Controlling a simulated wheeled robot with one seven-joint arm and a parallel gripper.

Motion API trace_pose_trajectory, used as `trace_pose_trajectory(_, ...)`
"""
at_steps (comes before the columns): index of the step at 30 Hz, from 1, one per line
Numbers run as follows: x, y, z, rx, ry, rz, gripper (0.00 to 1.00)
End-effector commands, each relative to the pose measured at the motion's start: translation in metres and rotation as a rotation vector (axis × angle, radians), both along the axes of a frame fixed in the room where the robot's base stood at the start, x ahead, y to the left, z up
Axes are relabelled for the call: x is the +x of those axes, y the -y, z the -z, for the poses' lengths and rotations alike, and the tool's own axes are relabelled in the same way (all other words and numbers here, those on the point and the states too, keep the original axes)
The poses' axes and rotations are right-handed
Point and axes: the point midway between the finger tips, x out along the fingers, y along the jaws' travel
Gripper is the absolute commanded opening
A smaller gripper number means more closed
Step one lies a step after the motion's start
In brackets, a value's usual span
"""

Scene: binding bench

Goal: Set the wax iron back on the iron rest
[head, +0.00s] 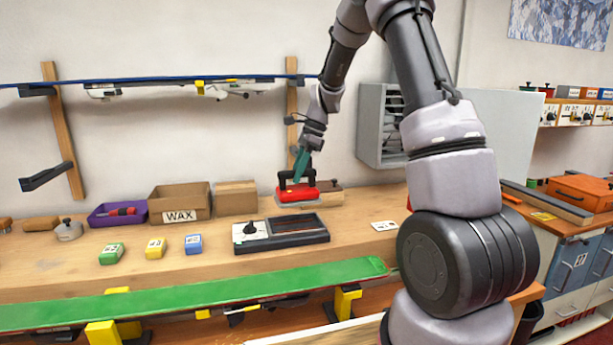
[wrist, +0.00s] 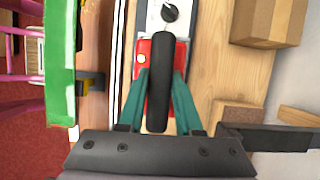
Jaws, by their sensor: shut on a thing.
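The wax iron (head: 297,194) has a red body and a black handle. My gripper (head: 299,168) is shut on that handle and holds the iron roughly level. In the wrist view the teal fingers of my gripper (wrist: 161,82) lie on either side of the black handle, over the red body of the iron (wrist: 141,72). A low black unit with a pale panel and a dark knob, which looks like the iron rest (head: 281,232), lies on the bench. The iron appears above its back edge. In the wrist view the rest (wrist: 153,20) is partly hidden under the iron.
A WAX box (head: 180,202), a smaller carton (head: 236,198) and a purple tray (head: 118,214) stand at the back left. Green (head: 111,253), yellow (head: 155,248) and blue (head: 194,244) blocks lie left of the rest. A green ski (head: 200,292) runs along the front.

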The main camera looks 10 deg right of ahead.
Motion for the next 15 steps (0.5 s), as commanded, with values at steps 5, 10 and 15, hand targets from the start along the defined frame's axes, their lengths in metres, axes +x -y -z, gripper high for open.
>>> trace_pose_trajectory(5,0.003,-0.003,0.002,0.005,-0.002,0.032,0.00)
trace_pose_trajectory(10,0.003,-0.003,0.013,0.005,-0.002,0.032,0.00)
trace_pose_trajectory(15,0.002,-0.002,0.029,0.005,-0.003,0.030,0.00)
